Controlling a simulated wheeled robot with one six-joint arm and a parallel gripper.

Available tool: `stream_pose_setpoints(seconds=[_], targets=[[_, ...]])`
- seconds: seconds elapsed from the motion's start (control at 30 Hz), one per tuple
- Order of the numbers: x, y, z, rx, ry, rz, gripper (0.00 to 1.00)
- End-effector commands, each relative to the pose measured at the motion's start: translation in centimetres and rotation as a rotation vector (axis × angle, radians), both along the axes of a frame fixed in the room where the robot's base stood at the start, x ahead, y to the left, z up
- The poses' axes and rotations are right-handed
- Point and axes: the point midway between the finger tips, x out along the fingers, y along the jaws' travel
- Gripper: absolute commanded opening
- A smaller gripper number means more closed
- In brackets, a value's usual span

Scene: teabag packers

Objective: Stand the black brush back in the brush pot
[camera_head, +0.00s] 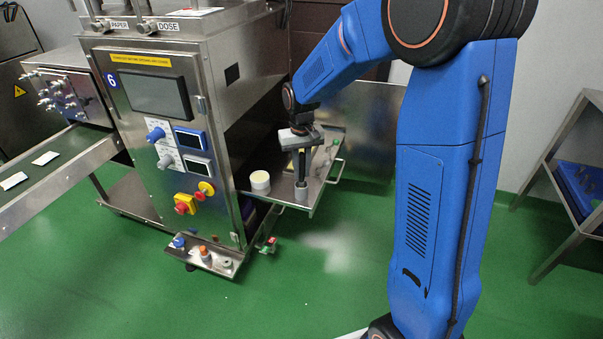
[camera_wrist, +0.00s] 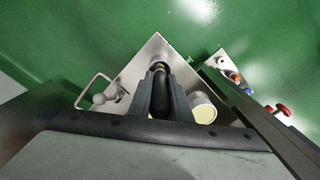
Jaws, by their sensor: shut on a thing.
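My gripper (camera_head: 300,158) points straight down over the steel side shelf and is shut on the black brush (camera_wrist: 160,100). The brush is upright between the two grey fingers in the wrist view. The small grey brush pot (camera_head: 301,194) stands near the shelf's front corner, directly below the gripper. In the wrist view the pot (camera_wrist: 158,66) shows just past the fingertips, lined up with the brush. The brush's lower end meets the pot's mouth in the picture. I cannot tell how far inside it is, as the fingers hide it.
A white tub with a pale yellow top (camera_head: 260,182) stands left of the pot on the shelf (camera_head: 325,186). A silvery, rounded object (camera_wrist: 108,96) lies on the other side. The packing machine (camera_head: 165,130) rises at left. A lower tray (camera_head: 208,256) holds small coloured items.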

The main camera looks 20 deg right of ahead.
Motion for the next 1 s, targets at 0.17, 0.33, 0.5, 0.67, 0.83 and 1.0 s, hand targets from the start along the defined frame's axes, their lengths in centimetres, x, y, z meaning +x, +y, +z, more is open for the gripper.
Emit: stream_pose_setpoints(seconds=[0.17, 0.33, 0.5, 0.67, 0.83, 1.0], targets=[[0.0, 0.0, -1.5, 0.000, -0.001, 0.000, 0.00], [0.0, 0.0, -1.4, 0.000, -0.001, 0.000, 0.00], [0.0, 0.0, -1.7, 0.000, -0.001, 0.000, 0.20], [0.0, 0.0, -1.7, 0.000, -0.001, 0.000, 0.36], [0.0, 0.0, -1.7, 0.000, -0.001, 0.000, 0.36], [0.1, 0.0, -0.9, 0.000, -0.003, 0.000, 0.36]])
